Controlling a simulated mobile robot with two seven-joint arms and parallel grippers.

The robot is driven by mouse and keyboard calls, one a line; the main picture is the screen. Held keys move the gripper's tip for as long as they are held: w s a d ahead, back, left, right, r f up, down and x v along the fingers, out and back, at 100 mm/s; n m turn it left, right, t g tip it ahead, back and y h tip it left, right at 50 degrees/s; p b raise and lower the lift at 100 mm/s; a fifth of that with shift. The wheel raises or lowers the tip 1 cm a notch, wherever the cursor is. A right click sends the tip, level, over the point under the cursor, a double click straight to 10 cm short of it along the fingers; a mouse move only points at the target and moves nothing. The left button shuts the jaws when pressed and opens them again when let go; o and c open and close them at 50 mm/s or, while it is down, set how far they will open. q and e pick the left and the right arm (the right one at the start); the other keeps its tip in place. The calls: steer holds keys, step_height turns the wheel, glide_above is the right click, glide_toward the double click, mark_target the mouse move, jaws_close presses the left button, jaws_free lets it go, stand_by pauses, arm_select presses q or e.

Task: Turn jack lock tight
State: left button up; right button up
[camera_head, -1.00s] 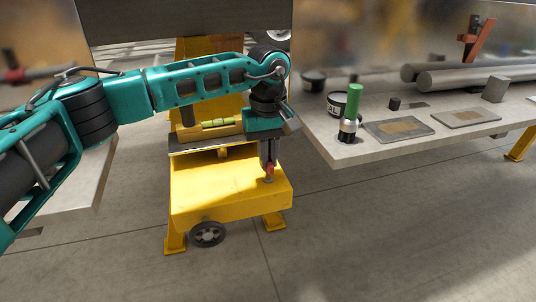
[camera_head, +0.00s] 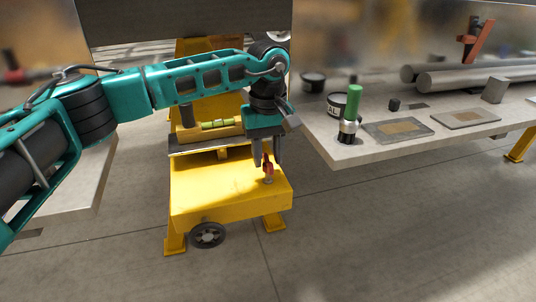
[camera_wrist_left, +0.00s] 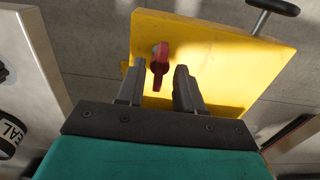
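The jack lock is a small red handle (camera_head: 268,168) on a short grey stem, standing on the top face of a yellow jack (camera_head: 215,195). In the left wrist view the red handle (camera_wrist_left: 160,67) lies ahead of the fingers, nearer the left one, with yellow around it. My left gripper (camera_head: 267,163) points down over the jack, with its fingers spread apart and nothing held. In the left wrist view the left gripper (camera_wrist_left: 158,88) also shows a clear gap between its fingers. My right gripper is not in view.
A grey workbench (camera_head: 345,155) at the right holds a green-topped bottle (camera_head: 354,100), dark cans, flat plates (camera_head: 398,129) and metal bars (camera_head: 475,77). A spirit level (camera_head: 216,124) sits behind the jack. A wheel (camera_head: 207,235) is at the jack's front. Open floor lies in front.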

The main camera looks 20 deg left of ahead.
mark_target(268, 158)
arm_select(q)
step_height(268, 158, up, 12)
stand_by(0.4)
steer(key=shift+r, duration=0.1)
